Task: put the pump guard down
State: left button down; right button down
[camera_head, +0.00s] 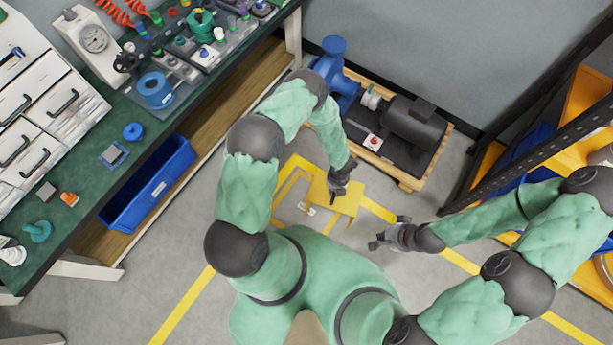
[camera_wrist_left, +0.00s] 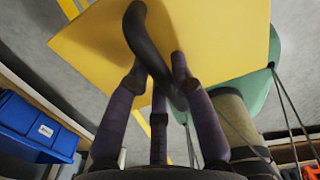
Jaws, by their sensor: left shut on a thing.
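The pump guard is a yellow plate (camera_head: 345,204) with a dark curved handle. It shows in the head view over the floor, below the pump. In the left wrist view the guard (camera_wrist_left: 95,45) fills the upper middle. My left gripper (camera_head: 337,190) is shut on its handle (camera_wrist_left: 150,45); the fingers (camera_wrist_left: 155,85) close around it. I cannot tell whether the guard touches the floor. A yellow floor outline (camera_head: 281,187) lies just left of the guard and is partly covered by it. My right gripper (camera_head: 385,232) is to the right, its fingers apart and empty.
A blue pump (camera_head: 337,75) with a dark motor (camera_head: 413,122) stands on a wooden pallet (camera_head: 412,183) at the wall. A workbench (camera_head: 85,190) with a blue bin (camera_head: 150,187) below is at left. A dark rack (camera_head: 545,150) is at right.

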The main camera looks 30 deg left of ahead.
aim_at(316, 186)
pick_arm(q)
jog(key=s+f+m, duration=0.1)
jog(key=d+f+m, duration=0.1)
jog(key=shift+s+d+f+m, duration=0.1)
jog(key=shift+s+f+m, duration=0.15)
jog(key=shift+s+m, duration=0.15)
jog(key=shift+a+f, duration=0.2)
jog(key=a+f+b, duration=0.1)
jog(key=a, duration=0.1)
jog(key=a+f+b, duration=0.1)
jog(key=a, duration=0.2)
jog(key=a+f+b, duration=0.1)
jog(key=a+f, duration=0.1)
jog(key=a, duration=0.1)
jog(key=shift+w+a, duration=0.15)
jog(key=shift+a, duration=0.1)
jog(key=a+f+b, duration=0.4)
jog(key=a+f, duration=0.1)
jog(key=f, duration=0.3)
jog(key=shift+w+f, duration=0.15)
jog(key=shift+f, duration=0.35)
jog(key=c, duration=1.1)
grip_release()
